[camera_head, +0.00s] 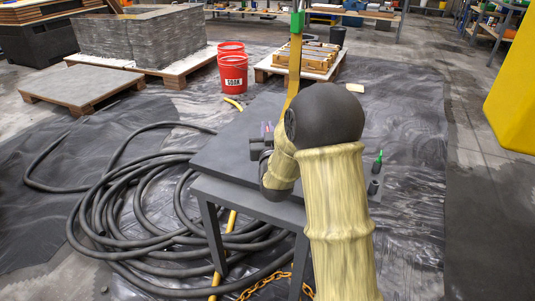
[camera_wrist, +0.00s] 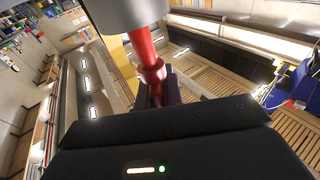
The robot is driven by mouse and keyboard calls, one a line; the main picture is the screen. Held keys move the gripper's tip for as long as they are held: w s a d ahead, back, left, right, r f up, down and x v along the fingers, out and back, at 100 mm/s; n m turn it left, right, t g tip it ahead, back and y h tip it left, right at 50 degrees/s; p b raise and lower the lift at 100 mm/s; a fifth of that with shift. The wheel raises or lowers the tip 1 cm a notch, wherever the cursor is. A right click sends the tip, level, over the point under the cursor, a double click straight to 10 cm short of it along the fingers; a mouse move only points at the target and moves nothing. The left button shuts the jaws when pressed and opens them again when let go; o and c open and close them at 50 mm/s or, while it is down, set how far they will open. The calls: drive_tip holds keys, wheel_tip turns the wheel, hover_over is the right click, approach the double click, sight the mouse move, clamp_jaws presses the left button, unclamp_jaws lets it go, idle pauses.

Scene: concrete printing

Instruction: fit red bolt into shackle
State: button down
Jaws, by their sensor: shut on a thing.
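My gripper (camera_wrist: 158,92) is shut on the red bolt (camera_wrist: 150,62), which rises from between the fingers in the wrist view. The bolt's upper end meets or passes behind a grey rounded piece (camera_wrist: 130,12), possibly part of the shackle; I cannot tell whether it is inside it. A yellow strap (camera_head: 294,70) hangs behind my arm from a green fitting (camera_head: 297,20). The shackle is not clearly visible there.
A black hose (camera_head: 110,215) coils at left. Red buckets (camera_head: 233,72) and a pallet (camera_head: 270,68) stand behind. A yellow body (camera_head: 510,90) is at right.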

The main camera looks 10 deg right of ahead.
drive_tip(key=shift+f+b, duration=0.7)
drive_tip(key=shift+f, duration=0.1)
drive_tip(key=shift+r, duration=0.1)
drive_tip(key=shift+r+p, duration=1.25)
drive_tip(key=shift+r, duration=0.85)
drive_tip(key=shift+f+b, duration=0.15)
drive_tip(key=shift+b, duration=0.2)
drive_tip(key=shift+f+b, duration=0.3)
drive_tip(key=shift+f+b, duration=1.65)
drive_tip(key=shift+f, duration=0.15)
drive_tip(key=shift+r, duration=0.1)
drive_tip(key=shift+r+p, duration=1.25)
drive_tip(key=shift+r, duration=0.8)
